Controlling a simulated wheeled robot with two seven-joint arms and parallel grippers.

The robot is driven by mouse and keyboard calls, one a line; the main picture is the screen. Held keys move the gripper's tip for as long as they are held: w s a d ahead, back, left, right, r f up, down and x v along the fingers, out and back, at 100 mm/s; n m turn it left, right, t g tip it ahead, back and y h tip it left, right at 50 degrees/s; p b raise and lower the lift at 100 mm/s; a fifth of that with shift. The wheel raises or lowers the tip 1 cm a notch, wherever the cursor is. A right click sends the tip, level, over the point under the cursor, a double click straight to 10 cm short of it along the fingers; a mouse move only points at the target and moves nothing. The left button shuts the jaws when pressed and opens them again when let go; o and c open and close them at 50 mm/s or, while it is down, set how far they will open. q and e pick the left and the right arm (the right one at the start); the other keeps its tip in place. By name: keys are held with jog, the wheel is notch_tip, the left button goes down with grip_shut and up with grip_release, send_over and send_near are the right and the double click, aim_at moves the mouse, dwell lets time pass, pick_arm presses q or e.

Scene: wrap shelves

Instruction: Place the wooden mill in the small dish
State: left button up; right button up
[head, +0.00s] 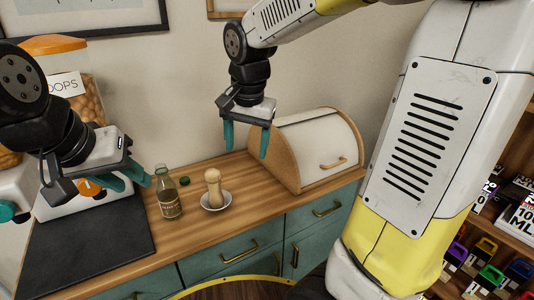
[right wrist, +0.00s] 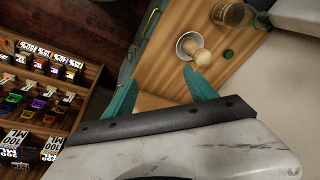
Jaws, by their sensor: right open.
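The pale wooden mill (head: 213,186) stands upright in the small white dish (head: 228,199) on the wooden counter. The right wrist view also shows the mill (right wrist: 202,57) and the dish (right wrist: 182,41) beyond the fingertips. My right gripper (head: 247,153) is open and empty, above and to the right of the mill, clear of it. Its spread teal fingers also show in the right wrist view (right wrist: 160,92). My left gripper (head: 134,185) is at the left, its teal fingers apart with nothing seen between them, away from the mill.
A brown bottle (head: 168,196) stands just left of the dish, with a green cap (head: 184,181) behind. A bread box (head: 318,150) stands at right and a dispenser (head: 75,80) at left. A dark mat (head: 85,245) covers the counter's left. Shelves (right wrist: 50,85) stand beyond the counter.

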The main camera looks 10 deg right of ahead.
jog(key=s+d+r+n+t+y, duration=0.1)
jog(key=s+d+n, duration=0.1)
jog(key=s, duration=0.4)
jog(key=s+d+r+n+t, duration=0.1)
jog(key=s+d+n+t, duration=0.1)
jog(key=s, duration=0.4)
jog(key=shift+s+d+r+n+y, duration=0.4)
jog(key=shift+d+n, duration=0.15)
jog(key=shift+n, duration=0.65)
